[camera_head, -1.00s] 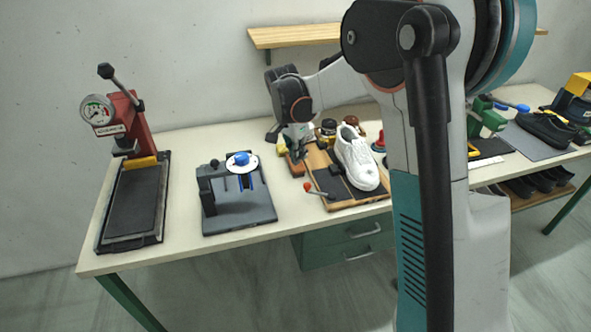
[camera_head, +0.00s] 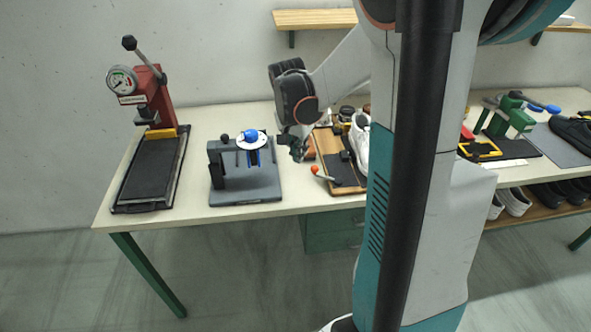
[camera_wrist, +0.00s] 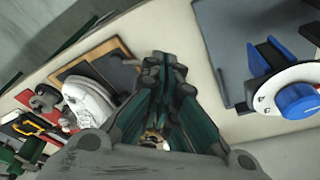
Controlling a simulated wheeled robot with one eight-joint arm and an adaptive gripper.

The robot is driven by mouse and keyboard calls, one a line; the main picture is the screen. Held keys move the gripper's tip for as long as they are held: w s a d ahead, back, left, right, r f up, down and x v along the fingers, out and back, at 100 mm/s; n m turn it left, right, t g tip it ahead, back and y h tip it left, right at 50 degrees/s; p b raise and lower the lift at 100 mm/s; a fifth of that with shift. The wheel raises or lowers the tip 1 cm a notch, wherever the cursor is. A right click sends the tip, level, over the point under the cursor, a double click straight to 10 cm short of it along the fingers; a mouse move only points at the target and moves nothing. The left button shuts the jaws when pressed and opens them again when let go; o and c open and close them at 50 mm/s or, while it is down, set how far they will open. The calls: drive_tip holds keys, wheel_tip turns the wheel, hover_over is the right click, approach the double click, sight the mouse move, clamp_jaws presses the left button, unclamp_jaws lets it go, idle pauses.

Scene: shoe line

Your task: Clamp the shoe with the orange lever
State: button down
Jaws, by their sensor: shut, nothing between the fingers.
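The white shoe (camera_head: 361,142) sits on a wooden board with a dark pad (camera_head: 345,174); my arm hides much of it in the head view. It also shows left of the fingers in the wrist view (camera_wrist: 88,104). The lever with an orange knob (camera_head: 315,169) stands at the board's near left corner; I cannot make it out in the wrist view. My gripper (camera_head: 298,153) is shut and empty, above the table just left of the board, up and left of the knob. Its fingers (camera_wrist: 166,66) look close together in the wrist view.
A grey fixture with a blue knob (camera_head: 250,136) stands left of my gripper. A red press with a gauge (camera_head: 158,100) is farther left. Small jars (camera_head: 346,113) stand behind the board. Bare table lies between the grey fixture and the board.

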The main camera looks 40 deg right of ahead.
drive_tip(key=b+x, duration=0.3)
drive_tip(key=x, duration=0.7)
drive_tip(key=shift+d+f+b, duration=0.1)
drive_tip(key=shift+f+b, duration=0.25)
drive_tip(key=shift+w+d+f+b, duration=0.15)
drive_tip(key=shift+w+d, duration=0.05)
drive_tip(key=shift+d, duration=0.35)
drive_tip(key=shift+w+d+f+b, duration=0.15)
drive_tip(key=shift+d, duration=0.45)
drive_tip(key=shift+w+d+f, duration=0.2)
drive_tip(key=shift+d, duration=0.35)
drive_tip(key=shift+w+d+m+g, duration=0.3)
drive_tip(key=shift+w+d+m, duration=0.45)
drive_tip(key=shift+m, duration=0.45)
drive_tip(key=shift+w+d+m, duration=0.3)
drive_tip(key=shift+d+m, duration=0.05)
drive_tip(key=shift+m, duration=0.15)
drive_tip(key=shift+w+d+m+g, duration=0.15)
drive_tip(key=shift+w+d+m, duration=0.1)
drive_tip(key=shift+d+m, duration=0.3)
drive_tip(key=shift+w+d+m+g, duration=0.2)
drive_tip(key=shift+d+m, duration=0.15)
drive_tip(key=shift+m, duration=0.3)
drive_tip(key=shift+w+d+m, duration=0.25)
drive_tip(key=shift+d+m, duration=0.45)
drive_tip(key=shift+m, duration=0.2)
